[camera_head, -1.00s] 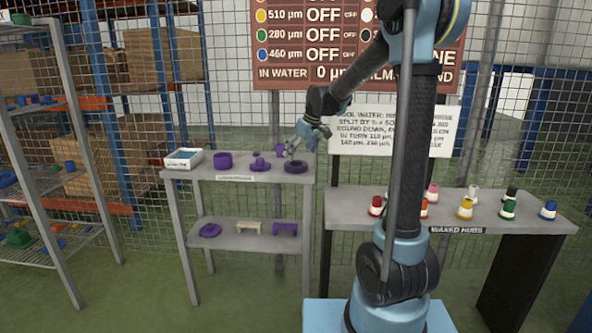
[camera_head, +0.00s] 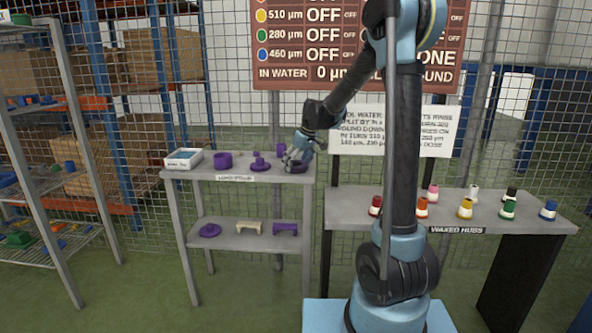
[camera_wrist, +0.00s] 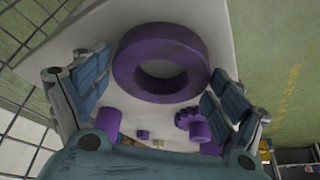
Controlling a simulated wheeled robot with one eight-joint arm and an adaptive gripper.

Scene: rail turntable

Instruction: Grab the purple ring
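The purple ring (camera_head: 302,168) lies flat at the right end of the grey table's top, partly hidden by my gripper (camera_head: 292,159). In the wrist view the ring (camera_wrist: 125,65) shows whole, with a wide round hole, lying on the pale tabletop. My gripper (camera_wrist: 158,72) is open there, with a blue-grey finger pad on each side of the ring. The fingers look apart from the ring, and nothing is held. Whether the fingertips are down at the ring's height is hard to tell.
On the same tabletop (camera_head: 240,177) stand a purple cylinder (camera_head: 222,161), a flanged purple hub (camera_head: 260,164), a small purple piece (camera_head: 281,149) and a white box (camera_head: 183,159). A purple gear (camera_wrist: 192,124) shows near the right finger. Coloured hubs stand on the right table (camera_head: 345,205).

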